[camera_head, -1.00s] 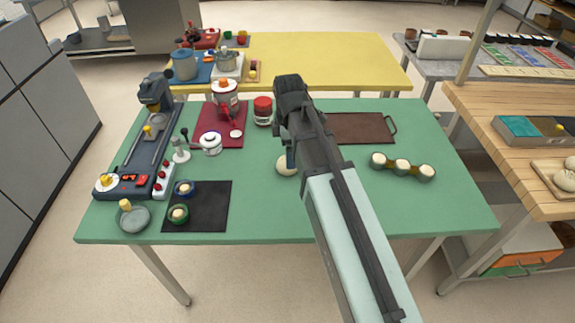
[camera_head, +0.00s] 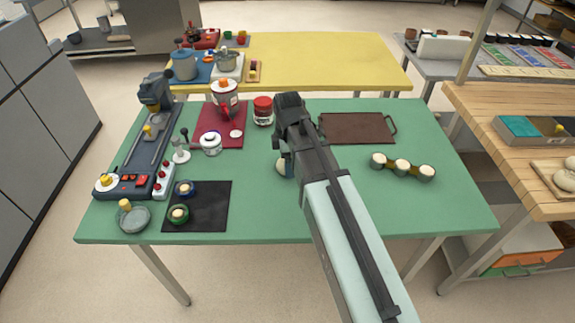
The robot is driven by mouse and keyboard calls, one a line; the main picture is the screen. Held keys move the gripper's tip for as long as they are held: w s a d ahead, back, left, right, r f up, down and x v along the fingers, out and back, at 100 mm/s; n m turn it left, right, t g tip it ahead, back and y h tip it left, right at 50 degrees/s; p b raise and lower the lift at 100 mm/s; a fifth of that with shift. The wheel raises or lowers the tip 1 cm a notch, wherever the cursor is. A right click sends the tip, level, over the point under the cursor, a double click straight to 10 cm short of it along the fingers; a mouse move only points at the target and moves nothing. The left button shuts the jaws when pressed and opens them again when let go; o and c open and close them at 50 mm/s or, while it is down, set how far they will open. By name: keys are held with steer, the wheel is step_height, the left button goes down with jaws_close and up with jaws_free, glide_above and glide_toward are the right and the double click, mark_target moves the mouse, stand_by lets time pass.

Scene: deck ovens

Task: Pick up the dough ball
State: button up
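A pale, cream-coloured dough ball (camera_head: 281,168) sits on the green table (camera_head: 262,208), near its middle. My gripper (camera_head: 288,161) points down at the ball, and a finger covers the ball's right side. I cannot tell whether the finger touches the ball or hangs above it. The rest of the gripper is hidden behind my own arm, so the gap between the fingers does not show.
To the left are a red mat (camera_head: 209,141), a small white pot (camera_head: 211,144) and a black mat (camera_head: 207,217). A red jar (camera_head: 263,110) and a brown tray (camera_head: 355,128) stand behind. A holder with three white-topped cups (camera_head: 401,167) is right. The front middle is clear.

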steer(key=c, duration=0.9)
steer(key=shift+r, duration=0.1)
